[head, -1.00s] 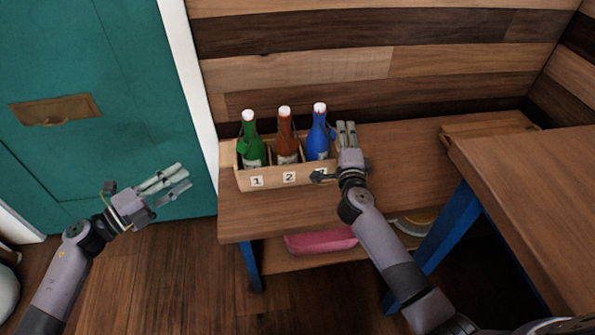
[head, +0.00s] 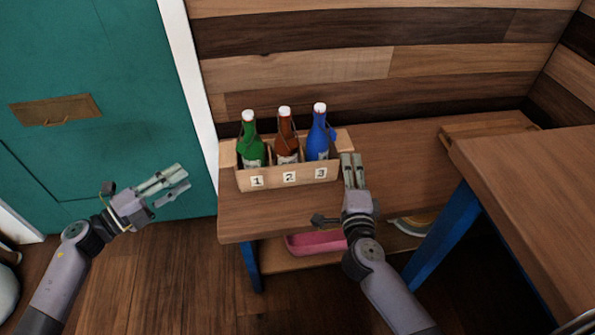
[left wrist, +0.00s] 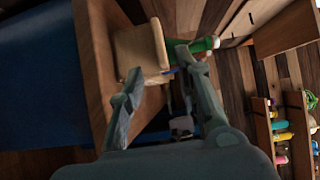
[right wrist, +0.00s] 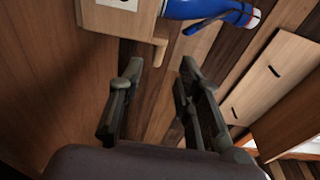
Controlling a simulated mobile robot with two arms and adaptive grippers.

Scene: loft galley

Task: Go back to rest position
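My left gripper (head: 172,183) hangs in front of the teal door, left of the bench, open and empty. Its spread fingers also show in the left wrist view (left wrist: 165,85). My right gripper (head: 352,160) is over the bench, just right of the wooden bottle crate (head: 270,182). In the right wrist view (right wrist: 157,85) its fingers are apart with nothing between them. The crate holds a green bottle (head: 250,145), a brown bottle (head: 286,140) and a blue bottle (head: 318,140), all upright, above labels 1, 2 and 3.
The bench (head: 400,150) is clear right of the crate, up to a wooden tray (head: 490,128). A higher table (head: 530,180) with blue legs stands at the right. A pink bin (head: 315,243) sits on the lower shelf. The teal door (head: 90,80) is at the left.

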